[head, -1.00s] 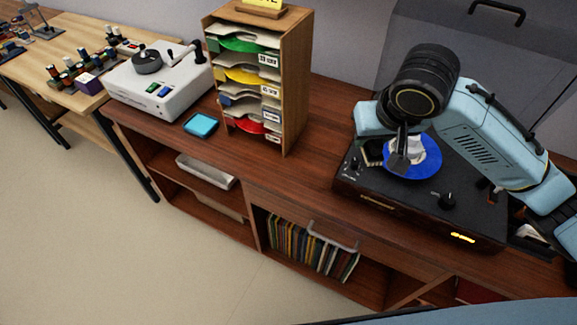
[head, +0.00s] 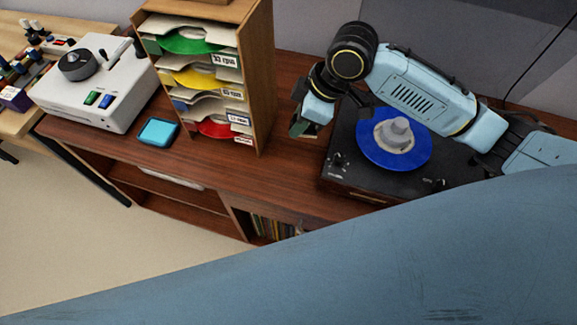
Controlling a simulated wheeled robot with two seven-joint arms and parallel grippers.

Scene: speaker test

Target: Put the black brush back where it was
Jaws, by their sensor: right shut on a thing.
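My right gripper (head: 302,122) is above the wooden cabinet top, between the record rack and the turntable. It is shut on a small dark thing, which I take to be the black brush (head: 297,127). The gripper and wrist hide much of it, and I cannot tell whether it touches the surface below. The black turntable (head: 345,183) carries a blue record (head: 422,153) with a grey stepped cone at its centre. My left gripper is out of the picture.
A wooden rack (head: 262,80) with several record sleeves stands left of my right gripper. A cyan square pad (head: 158,131) and a white machine (head: 122,110) lie further left. Bare cabinet top (head: 255,178) shows in front of the rack. A raised lid stands behind the turntable.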

